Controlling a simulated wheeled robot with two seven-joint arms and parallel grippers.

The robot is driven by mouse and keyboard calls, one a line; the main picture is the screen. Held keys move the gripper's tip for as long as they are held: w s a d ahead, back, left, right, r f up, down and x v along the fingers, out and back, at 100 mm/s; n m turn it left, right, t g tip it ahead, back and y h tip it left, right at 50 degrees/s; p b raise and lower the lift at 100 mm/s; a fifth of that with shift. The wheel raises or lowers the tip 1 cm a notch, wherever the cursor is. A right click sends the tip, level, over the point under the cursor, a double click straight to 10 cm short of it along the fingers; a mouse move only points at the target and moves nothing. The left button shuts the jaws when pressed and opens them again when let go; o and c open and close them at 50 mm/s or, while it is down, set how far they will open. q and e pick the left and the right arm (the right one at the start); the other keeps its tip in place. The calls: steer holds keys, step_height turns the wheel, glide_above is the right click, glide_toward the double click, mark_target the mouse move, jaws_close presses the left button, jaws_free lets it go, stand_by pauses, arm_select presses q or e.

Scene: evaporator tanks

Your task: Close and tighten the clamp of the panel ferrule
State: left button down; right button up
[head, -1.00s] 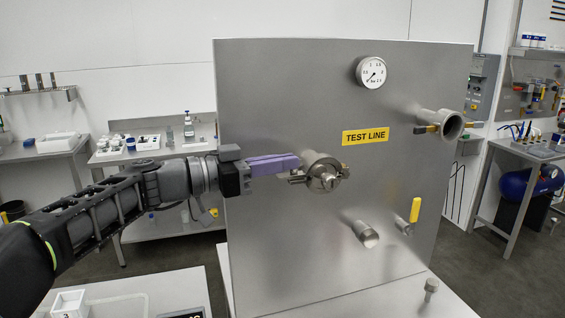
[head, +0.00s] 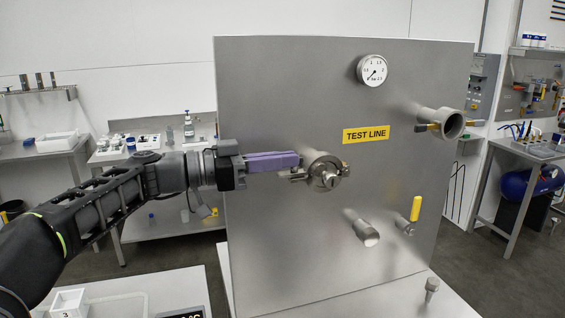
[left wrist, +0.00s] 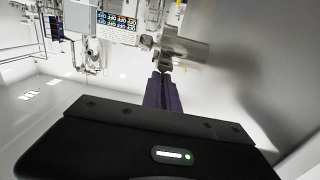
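The panel ferrule (head: 328,180) sticks out of the steel panel left of centre, below the yellow TEST LINE label. A metal clamp (head: 313,165) sits around it, with hardware showing at its left and right sides. The ferrule and clamp also show in the left wrist view (left wrist: 185,48). My left gripper (head: 298,160) has purple fingers lying close together, pointing right, with their tips beside the clamp's upper left side. In the left wrist view the fingertips (left wrist: 162,74) are just short of the clamp hardware, and nothing shows between them. My right gripper is out of view.
The panel (head: 275,240) stands on a light table. A gauge (head: 373,70), an open pipe stub (head: 452,124), a lower stub (head: 367,233) and a yellow-handled valve (head: 415,208) project from it. Side benches stand behind at left and right.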

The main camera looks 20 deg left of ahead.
arm_select(q)
steer(key=c, duration=2.1)
jaws_free()
steer(key=o, duration=0.5)
steer(key=shift+c, duration=0.2)
steer(key=shift+s+a+f+b, duration=0.1)
steer(key=shift+s+a+b, duration=0.15)
steer(key=shift+a, duration=0.2)
steer(key=b+v, duration=0.2)
steer(key=v, duration=0.5)
steer(key=shift+w, duration=0.1)
